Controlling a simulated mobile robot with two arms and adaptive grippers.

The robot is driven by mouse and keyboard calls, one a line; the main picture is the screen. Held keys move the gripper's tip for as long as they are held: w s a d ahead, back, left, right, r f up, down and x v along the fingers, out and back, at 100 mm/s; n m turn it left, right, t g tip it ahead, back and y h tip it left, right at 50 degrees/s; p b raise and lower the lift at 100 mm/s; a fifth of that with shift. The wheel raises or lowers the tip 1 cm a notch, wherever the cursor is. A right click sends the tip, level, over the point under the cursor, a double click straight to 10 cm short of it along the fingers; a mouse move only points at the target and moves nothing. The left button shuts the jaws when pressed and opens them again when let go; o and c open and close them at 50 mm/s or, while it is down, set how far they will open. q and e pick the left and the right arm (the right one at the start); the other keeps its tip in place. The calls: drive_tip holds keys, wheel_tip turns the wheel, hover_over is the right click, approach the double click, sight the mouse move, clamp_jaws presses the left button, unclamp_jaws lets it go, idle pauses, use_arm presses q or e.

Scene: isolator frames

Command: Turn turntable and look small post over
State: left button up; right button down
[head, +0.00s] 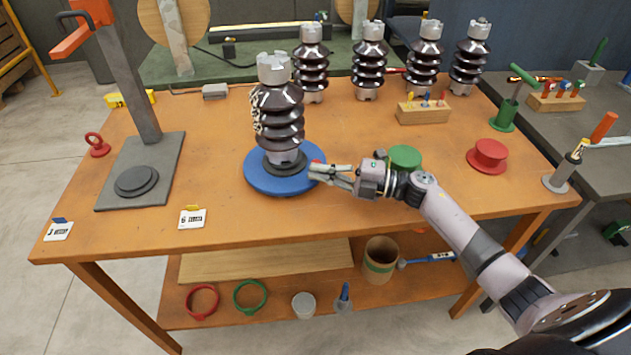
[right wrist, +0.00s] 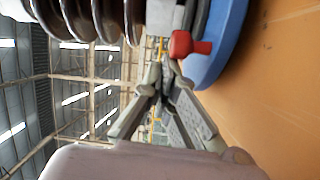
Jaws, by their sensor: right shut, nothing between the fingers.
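The blue turntable (head: 262,183) lies on the orange workbench. A dark brown ribbed post (head: 278,112) with grey metal ends stands upright at its middle. A pale, chain-like patch shows on the post's left side. A red knob (right wrist: 188,44) sits at the turntable's rim. My right gripper (head: 312,172) is shut and empty at the rim's right side, its tips close beside the knob; I cannot tell if they touch. In the right wrist view the post's ribs (right wrist: 90,15) and the turntable's blue edge (right wrist: 228,35) show beyond the fingers. My left gripper is out of view.
Several similar posts (head: 369,65) stand along the bench's back. A grey stand (head: 165,150) with an orange-topped column is at left. A green disc (head: 404,156) lies behind my right wrist; a red spool (head: 487,155) is further right. The bench front is mostly clear.

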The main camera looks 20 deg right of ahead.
drive_tip(key=shift+w+d+f+b, duration=0.1)
drive_tip(key=shift+w+d+b, duration=0.45)
drive_tip(key=shift+d+b, duration=0.4)
drive_tip(key=shift+w+d+b, duration=0.8)
drive_tip(key=shift+b, duration=0.2)
drive_tip(key=shift+w+d, duration=0.1)
